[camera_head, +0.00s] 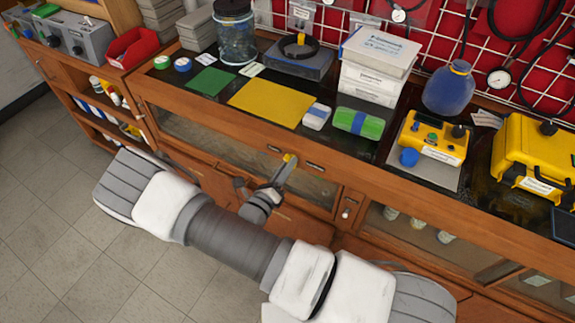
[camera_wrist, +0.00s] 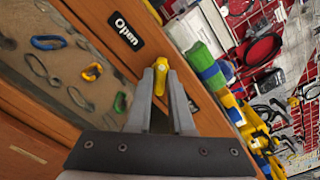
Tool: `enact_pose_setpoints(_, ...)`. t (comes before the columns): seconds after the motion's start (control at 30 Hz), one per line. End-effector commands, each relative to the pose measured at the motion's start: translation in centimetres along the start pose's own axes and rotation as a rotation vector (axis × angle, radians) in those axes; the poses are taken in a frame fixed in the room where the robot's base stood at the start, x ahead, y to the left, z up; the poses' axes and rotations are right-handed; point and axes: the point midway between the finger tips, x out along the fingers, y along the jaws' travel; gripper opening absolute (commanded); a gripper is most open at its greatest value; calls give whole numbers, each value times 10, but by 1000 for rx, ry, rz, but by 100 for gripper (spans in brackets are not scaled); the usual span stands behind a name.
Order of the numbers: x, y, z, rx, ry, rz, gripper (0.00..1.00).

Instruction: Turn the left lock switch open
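The left lock switch is a small yellow lever (camera_wrist: 161,70) on the wooden cabinet front, under an "Open" label (camera_wrist: 125,30) in the wrist view. In the head view its yellow tip (camera_head: 289,157) shows at the end of my gripper, between two dark labels. My gripper (camera_wrist: 160,82) is at the lever, one grey finger on each side of it. The gap at the fingertips is narrow and the yellow part nearly fills it. I cannot tell whether the fingers press on it. The lever's lower part is hidden by the fingers.
Left of the lever in the wrist view is a glass pane with carabiners (camera_wrist: 91,71) behind it. The bench top above holds a yellow mat (camera_head: 270,103), a green-and-blue pack (camera_head: 360,122) and a yellow control box (camera_head: 434,140). A second small switch (camera_head: 347,212) sits farther right.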

Motion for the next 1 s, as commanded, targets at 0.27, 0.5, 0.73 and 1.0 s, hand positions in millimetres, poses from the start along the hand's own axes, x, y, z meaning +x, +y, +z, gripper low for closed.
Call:
enact_pose_setpoints(0.27,0,0,0,1,0,0,46)
enact_pose_setpoints(0.5,-6,0,0,2,-1,1,46)
enact_pose_setpoints(0.73,-46,2,1,1,-3,5,46)
enact_pose_setpoints(1.0,-114,1,0,1,-2,5,46)
